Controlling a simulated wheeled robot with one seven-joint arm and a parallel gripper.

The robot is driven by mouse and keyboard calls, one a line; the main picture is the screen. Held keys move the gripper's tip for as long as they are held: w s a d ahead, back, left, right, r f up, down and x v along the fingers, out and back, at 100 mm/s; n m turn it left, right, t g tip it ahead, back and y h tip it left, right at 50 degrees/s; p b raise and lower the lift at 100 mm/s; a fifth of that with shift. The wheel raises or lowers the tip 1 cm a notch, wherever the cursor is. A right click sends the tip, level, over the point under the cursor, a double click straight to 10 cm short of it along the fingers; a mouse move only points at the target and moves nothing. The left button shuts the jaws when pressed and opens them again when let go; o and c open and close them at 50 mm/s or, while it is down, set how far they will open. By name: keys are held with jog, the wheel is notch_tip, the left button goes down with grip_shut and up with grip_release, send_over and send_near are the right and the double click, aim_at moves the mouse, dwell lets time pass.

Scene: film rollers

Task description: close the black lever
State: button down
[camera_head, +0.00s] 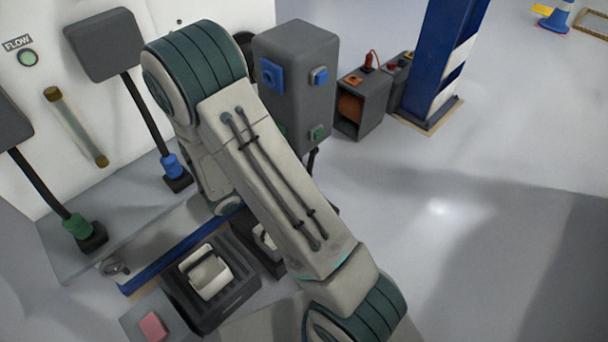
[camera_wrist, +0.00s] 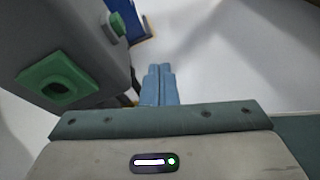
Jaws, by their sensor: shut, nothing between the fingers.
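A short black lever-like piece (camera_head: 313,158) shows under the lower right of a grey control box (camera_head: 296,80) in the head view; my arm covers most of what lies around it, and I cannot tell its position. In the wrist view, a dark piece (camera_wrist: 135,87) shows between the grey box (camera_wrist: 80,45) and my fingers; I cannot tell if it is the same lever. My gripper (camera_wrist: 158,72) is shut and empty, with its blue fingers together, just right of the box's lower edge. In the head view my gripper is hidden behind my arm.
The box carries a green square socket (camera_wrist: 58,82) and a green button (camera_wrist: 115,23). Black rods with blue (camera_head: 174,168) and green (camera_head: 77,226) collars stand at left. A roller tray (camera_head: 209,276) sits below. A blue pillar (camera_head: 440,65) stands behind. Floor at right is clear.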

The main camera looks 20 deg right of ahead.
aim_at(311, 159)
jog(key=w+a+f+n+t+b, duration=0.2)
jog(key=f+n, duration=0.1)
jog(key=f, duration=0.3)
jog(key=w+a+f+n+t+b, duration=0.1)
jog(key=w+f+n+t, duration=0.15)
jog(key=f, duration=0.25)
jog(key=shift+n+y, duration=0.3)
jog(key=shift+n, duration=0.05)
jog(key=b+x, duration=0.2)
jog(key=x, duration=1)
jog(key=shift+w+d+f+b, duration=0.15)
jog(key=shift+d+b, duration=0.15)
jog(key=shift+w+d, duration=0.15)
jog(key=shift+d, duration=0.1)
jog(key=shift+w+d+r, duration=0.1)
jog(key=shift+w+d, duration=0.1)
jog(key=shift+d, duration=0.35)
jog(key=shift+w+d+r, duration=0.1)
jog(key=shift+w+d, duration=0.1)
jog(key=shift+d, duration=0.35)
jog(key=shift+a, duration=0.1)
